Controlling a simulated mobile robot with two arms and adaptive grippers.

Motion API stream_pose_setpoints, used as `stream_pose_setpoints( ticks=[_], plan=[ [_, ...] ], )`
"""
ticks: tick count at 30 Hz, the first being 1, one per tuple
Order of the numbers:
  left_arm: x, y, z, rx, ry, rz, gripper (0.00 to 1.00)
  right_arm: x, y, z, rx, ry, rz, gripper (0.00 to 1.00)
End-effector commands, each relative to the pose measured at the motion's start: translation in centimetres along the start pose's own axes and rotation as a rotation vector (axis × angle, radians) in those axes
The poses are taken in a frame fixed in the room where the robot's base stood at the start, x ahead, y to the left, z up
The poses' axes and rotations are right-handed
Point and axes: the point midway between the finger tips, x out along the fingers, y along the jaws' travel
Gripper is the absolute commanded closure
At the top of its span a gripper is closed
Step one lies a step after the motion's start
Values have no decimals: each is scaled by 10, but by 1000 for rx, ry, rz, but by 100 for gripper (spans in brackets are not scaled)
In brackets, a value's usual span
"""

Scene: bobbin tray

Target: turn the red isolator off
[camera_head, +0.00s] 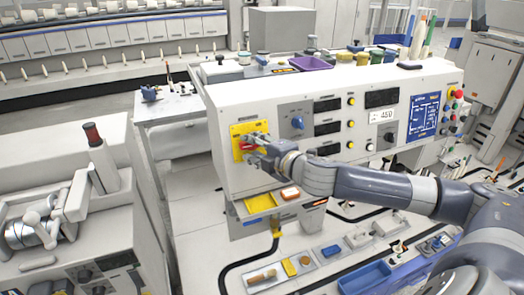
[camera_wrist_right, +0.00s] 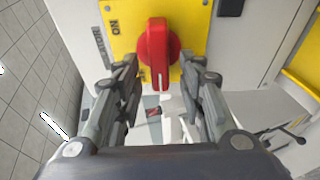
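The red isolator (camera_wrist_right: 157,48) is a rotary knob with a long grip on a yellow plate (camera_wrist_right: 195,15). In the right wrist view its grip runs up and down the picture, with a pale mark at its lower end. In the head view the yellow plate (camera_head: 240,130) is at the left end of the white panel, and the knob is partly hidden by my right gripper (camera_head: 257,146). In the wrist view the right gripper (camera_wrist_right: 160,75) is open, one finger on each side of the grip; no contact is visible. My left gripper is not in view.
The white panel (camera_head: 225,103) also carries a blue knob (camera_head: 297,122), dark displays and yellow buttons. A yellow tray (camera_head: 261,202) sits below the isolator. Tubs and a purple tray (camera_head: 311,63) stand on top. A blue tray (camera_head: 364,278) lies below.

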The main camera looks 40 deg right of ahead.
Motion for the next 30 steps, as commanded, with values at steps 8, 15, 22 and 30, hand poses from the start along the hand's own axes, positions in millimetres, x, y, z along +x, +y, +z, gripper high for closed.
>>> stream_pose_setpoints(
  ticks=[8, 15, 22, 30],
  plan=[
    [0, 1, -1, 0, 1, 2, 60, -30, -2, 2, -7, -3, -5, 63],
    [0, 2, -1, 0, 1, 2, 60, -49, -1, 2, -12, -5, -4, 63],
    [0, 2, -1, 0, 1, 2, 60, -60, 0, 1, -8, -3, -2, 63],
    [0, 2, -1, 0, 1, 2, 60, -64, 0, 0, -1, 1, -2, 63]
  ],
)
